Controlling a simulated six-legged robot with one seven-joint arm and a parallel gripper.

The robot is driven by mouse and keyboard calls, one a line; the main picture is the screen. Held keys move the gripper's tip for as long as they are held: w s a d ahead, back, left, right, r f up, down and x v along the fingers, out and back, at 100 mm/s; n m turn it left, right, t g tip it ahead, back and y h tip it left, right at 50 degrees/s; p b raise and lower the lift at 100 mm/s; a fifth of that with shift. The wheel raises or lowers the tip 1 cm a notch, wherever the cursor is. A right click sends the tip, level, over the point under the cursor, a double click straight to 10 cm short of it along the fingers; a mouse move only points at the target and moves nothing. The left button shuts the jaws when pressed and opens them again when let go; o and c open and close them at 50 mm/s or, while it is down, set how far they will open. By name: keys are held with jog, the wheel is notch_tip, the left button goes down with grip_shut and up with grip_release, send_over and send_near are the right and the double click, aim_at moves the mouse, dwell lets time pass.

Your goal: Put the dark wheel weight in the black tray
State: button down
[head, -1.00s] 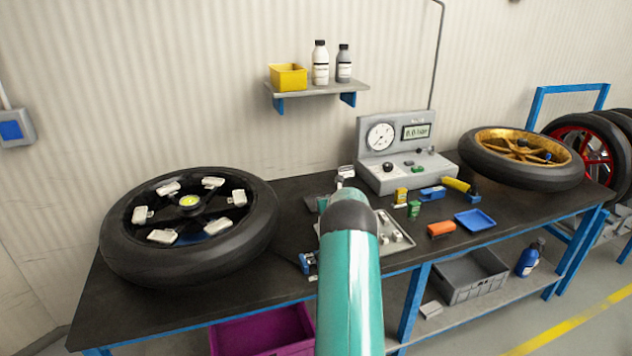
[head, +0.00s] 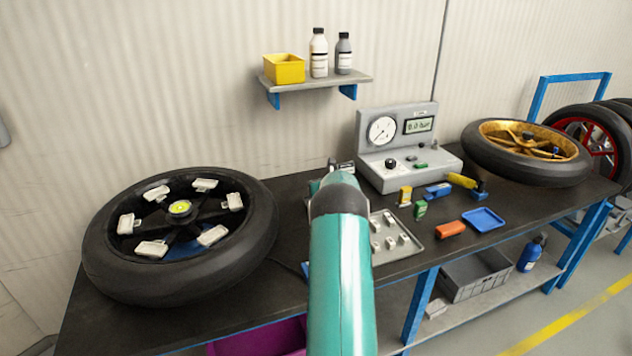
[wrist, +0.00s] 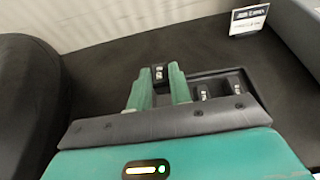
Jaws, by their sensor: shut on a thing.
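In the wrist view my gripper (wrist: 159,84) is shut on a dark wheel weight (wrist: 159,73) with small white marks, held between the two green fingertips. The black tray (wrist: 246,74) lies just to the right of the fingers, with dark weights of the same kind inside it. My gripper hides the tray's near and left parts, so I cannot tell whether the held weight is over the tray or beside it. In the head view my teal arm covers the gripper, the held weight and most of that spot.
A large wheel (head: 100,255) with several pale weights lies on the bench to the left. A metal tray (head: 412,248) with pale weights is right of my arm. Behind stands a grey gauge unit (head: 385,170). A blue tray (head: 484,219) and an orange block (head: 450,230) lie farther right.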

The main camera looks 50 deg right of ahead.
jog(key=shift+s+d+f, duration=0.1)
jog(key=shift+f, duration=0.5)
jog(key=shift+s+f, duration=0.15)
jog(key=shift+f, duration=2.85)
jog(key=c, duration=1.2)
grip_release()
